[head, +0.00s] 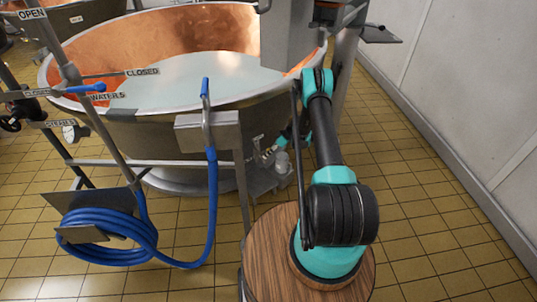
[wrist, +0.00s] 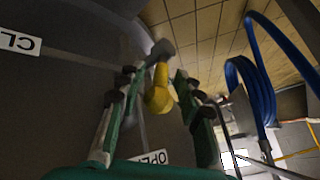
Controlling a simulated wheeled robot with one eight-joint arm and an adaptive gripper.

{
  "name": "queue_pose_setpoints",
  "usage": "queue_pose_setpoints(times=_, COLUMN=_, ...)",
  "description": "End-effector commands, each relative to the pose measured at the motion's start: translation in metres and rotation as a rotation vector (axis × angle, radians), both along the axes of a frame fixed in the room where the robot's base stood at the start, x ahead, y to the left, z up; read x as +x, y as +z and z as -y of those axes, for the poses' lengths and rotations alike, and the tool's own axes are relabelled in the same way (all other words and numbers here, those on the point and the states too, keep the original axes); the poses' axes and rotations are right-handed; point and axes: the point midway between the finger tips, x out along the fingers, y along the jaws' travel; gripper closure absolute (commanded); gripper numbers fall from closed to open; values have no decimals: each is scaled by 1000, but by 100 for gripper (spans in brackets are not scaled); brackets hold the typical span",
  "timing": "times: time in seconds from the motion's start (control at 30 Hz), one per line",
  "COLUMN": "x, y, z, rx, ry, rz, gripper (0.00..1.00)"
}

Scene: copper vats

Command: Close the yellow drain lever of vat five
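The yellow drain lever (wrist: 158,98) has a rounded end and a grey part behind it. It shows between the two green fingers of my gripper (wrist: 154,76) in the wrist view. The fingers are apart, with visible gaps on both sides of the lever, so my gripper is open around it. An "OPE…" label (wrist: 153,158) is below the lever and a "CL…" label (wrist: 20,41) is at the far left. In the head view my arm reaches down beside the large copper vat (head: 190,35), and the gripper is mostly hidden near its lower wall.
Pipes and a blue-handled water lever (head: 88,88) stand at the left. Tiled floor (head: 420,230) is clear at the right, along the wall (head: 470,90).

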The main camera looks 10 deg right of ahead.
Motion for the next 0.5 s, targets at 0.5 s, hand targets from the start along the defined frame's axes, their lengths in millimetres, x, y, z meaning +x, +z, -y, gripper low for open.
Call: queue_pose_setpoints(times=0.5, x=-1, y=32, z=27, rx=-1, ry=-2, rz=1, gripper=65)
